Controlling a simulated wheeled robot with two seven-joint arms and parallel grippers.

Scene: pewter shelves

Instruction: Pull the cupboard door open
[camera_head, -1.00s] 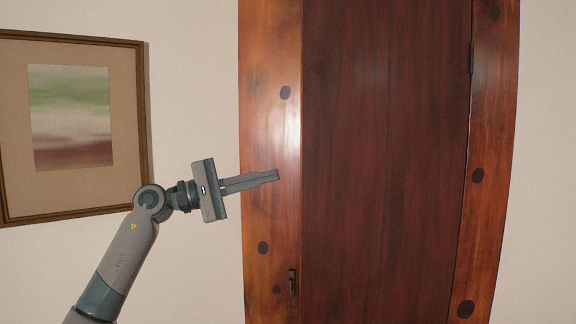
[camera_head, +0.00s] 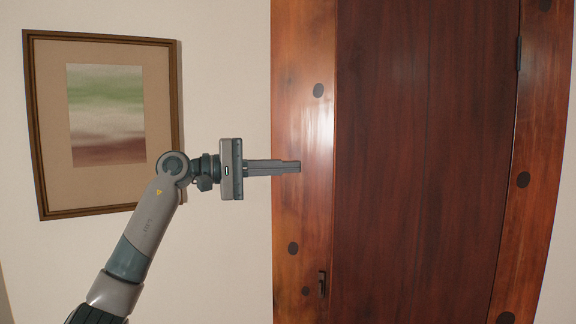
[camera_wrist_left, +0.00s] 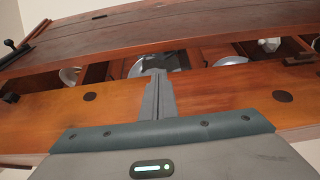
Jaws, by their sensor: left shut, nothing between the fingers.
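The cupboard (camera_head: 305,130) has a lighter wood frame and a dark red-brown door (camera_head: 420,160). A small dark handle (camera_head: 321,284) shows low at the door's left side. In the left wrist view the door (camera_wrist_left: 190,30) stands ajar, with a gap between it and the frame (camera_wrist_left: 230,98). A dark handle (camera_wrist_left: 12,46) shows at its left end. My left gripper (camera_head: 299,166) is shut and empty, its fingers pointing right in front of the frame, above the handle. In the wrist view its fingertips (camera_wrist_left: 157,74) overlap the gap; contact is unclear. My right gripper is out of view.
Bowls (camera_wrist_left: 230,61) and shelf parts show through the gap. A hinge (camera_head: 518,52) is on the door's right side. A framed picture (camera_head: 105,175) hangs on the pale wall left of the cupboard, behind my left arm.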

